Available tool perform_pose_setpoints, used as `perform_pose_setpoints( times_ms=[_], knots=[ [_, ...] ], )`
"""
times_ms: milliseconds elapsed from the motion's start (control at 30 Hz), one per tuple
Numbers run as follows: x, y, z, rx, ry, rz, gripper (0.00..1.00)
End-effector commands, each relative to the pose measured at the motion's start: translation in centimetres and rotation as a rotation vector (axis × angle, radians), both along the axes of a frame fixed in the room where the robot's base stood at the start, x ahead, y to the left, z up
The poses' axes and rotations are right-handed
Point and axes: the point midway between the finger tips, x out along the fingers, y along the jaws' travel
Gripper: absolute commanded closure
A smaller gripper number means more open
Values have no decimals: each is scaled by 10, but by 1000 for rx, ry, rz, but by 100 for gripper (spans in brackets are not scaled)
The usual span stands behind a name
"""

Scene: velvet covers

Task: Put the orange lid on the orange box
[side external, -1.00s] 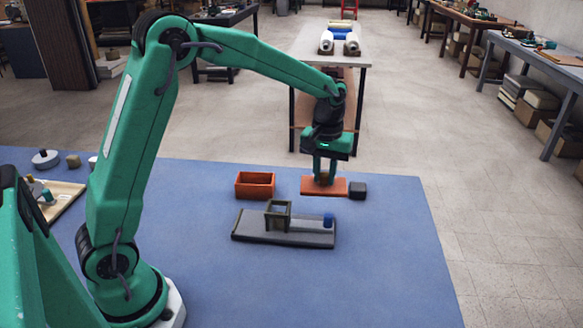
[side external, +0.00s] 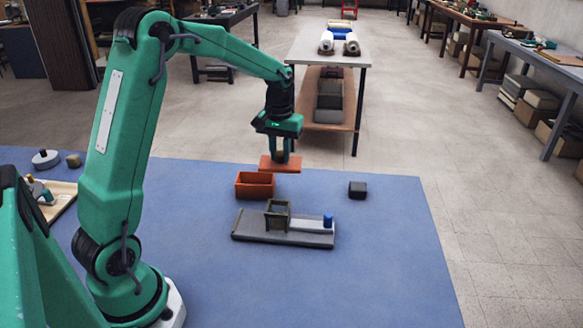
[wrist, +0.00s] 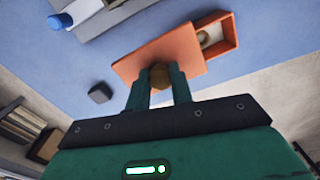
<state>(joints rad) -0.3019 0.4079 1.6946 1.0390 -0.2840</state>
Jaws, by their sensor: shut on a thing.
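The orange lid (side external: 281,165) is a flat plate, held in the air by my gripper (side external: 282,157). My gripper is shut on the lid's knob (wrist: 160,76), which shows brownish between the fingers in the wrist view. The open orange box (side external: 254,189) stands on the blue table, just below and left of the lid in the side view. In the wrist view the lid (wrist: 158,54) covers part of the box (wrist: 222,42), and a small pale thing shows inside the box. The lid is above the box's right side and apart from the table.
A dark block (side external: 357,189) lies on the table to the right. A grey board (side external: 260,229) with an olive frame (side external: 277,215) and a blue cylinder (side external: 328,220) lies in front of the box. The table's right part (side external: 395,240) is clear.

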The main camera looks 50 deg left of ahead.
Motion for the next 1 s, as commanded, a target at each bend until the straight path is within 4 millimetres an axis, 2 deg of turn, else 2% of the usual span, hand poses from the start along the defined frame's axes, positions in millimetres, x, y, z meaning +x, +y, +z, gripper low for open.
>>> perform_pose_setpoints(
  times_ms=[33,100,200,333,500,1000],
  knots=[
    [-6,16,0,1,-1,8,100],
    [-13,33,0,1,-1,8,100],
    [-22,53,0,1,-1,7,100],
    [-31,70,0,1,-1,6,100],
    [-36,79,0,0,0,4,100],
    [-37,79,-8,-1,2,3,100]
  ],
)
